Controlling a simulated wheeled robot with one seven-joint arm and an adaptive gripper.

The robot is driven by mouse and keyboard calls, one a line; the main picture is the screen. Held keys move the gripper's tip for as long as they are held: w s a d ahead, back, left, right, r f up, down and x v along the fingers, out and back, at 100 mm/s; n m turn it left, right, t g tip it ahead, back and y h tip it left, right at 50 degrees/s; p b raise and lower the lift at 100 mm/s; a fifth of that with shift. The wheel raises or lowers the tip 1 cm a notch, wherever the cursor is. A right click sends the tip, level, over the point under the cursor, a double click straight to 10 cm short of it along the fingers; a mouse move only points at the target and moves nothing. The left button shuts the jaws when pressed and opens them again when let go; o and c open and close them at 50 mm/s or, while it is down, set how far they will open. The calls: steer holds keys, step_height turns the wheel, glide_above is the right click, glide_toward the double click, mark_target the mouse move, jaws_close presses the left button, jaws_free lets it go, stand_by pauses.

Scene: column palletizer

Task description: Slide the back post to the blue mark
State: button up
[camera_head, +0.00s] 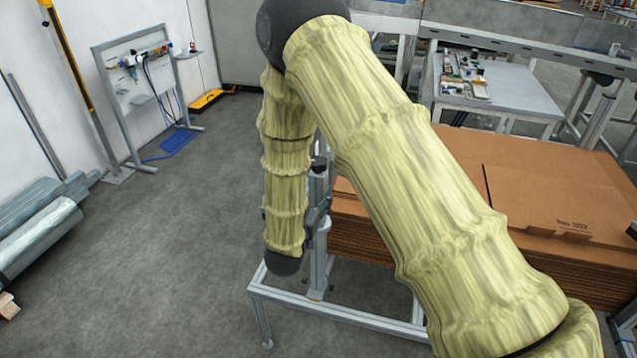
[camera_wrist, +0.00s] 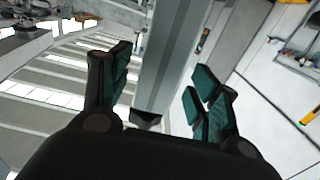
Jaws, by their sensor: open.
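In the wrist view the grey post (camera_wrist: 174,52) runs between the fingers of my gripper (camera_wrist: 162,66) and has a dark end. The teal-padded fingers are spread, one on each side of the post, with visible gaps. I cannot tell from the head view whether this is the back post. I see no blue mark; the arm covers part of the frame.
Stacked brown cardboard (camera_head: 540,190) fills the area right of the post. A worktable (camera_head: 510,92) with small items stands behind it. A tool stand (camera_head: 140,85) and metal rolls (camera_head: 40,235) are at the left. The grey floor (camera_head: 180,260) between is clear.

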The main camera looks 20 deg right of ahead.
steer(key=shift+p+x, duration=0.5)
steer(key=shift+x, duration=1.55)
jaws_close()
steer(key=b+x, duration=0.5)
steer(key=x, duration=0.7)
steer(key=shift+w+d+r, duration=0.1)
steer(key=shift+d+r, duration=0.05)
steer(key=shift+d, duration=0.05)
